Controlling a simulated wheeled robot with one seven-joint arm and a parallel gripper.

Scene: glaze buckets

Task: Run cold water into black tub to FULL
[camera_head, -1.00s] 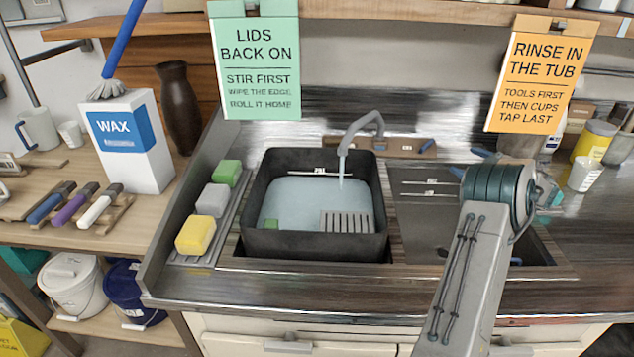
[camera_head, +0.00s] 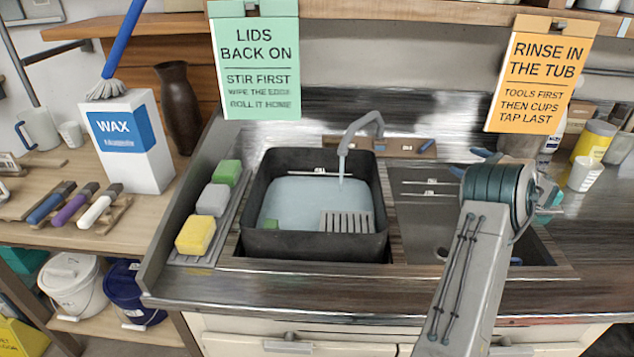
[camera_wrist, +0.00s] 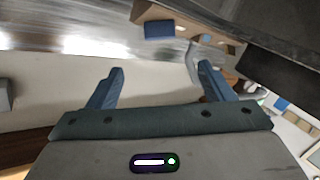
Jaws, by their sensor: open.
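The black tub (camera_head: 314,246) sits in the left sink basin. Pale blue water (camera_head: 310,200) fills much of it, its surface just below a white line and small label (camera_head: 320,171) on the back wall; the label is too small to read. A thin stream runs from the grey tap spout (camera_head: 343,150) into the tub. Behind the tap is a wooden panel (camera_head: 400,147) with a blue lever (camera_head: 427,146) at its right. My gripper (camera_head: 468,162) is right of the tub, partly hidden by my wrist. In the wrist view its blue fingers (camera_wrist: 160,77) are apart and empty.
A grey grid (camera_head: 346,222) and a green block (camera_head: 271,224) are in the tub. Sponges (camera_head: 196,234) lie on a rack to its left. The right basin (camera_head: 425,215) is partly behind my arm. Cups and a yellow jar (camera_head: 595,140) stand far right.

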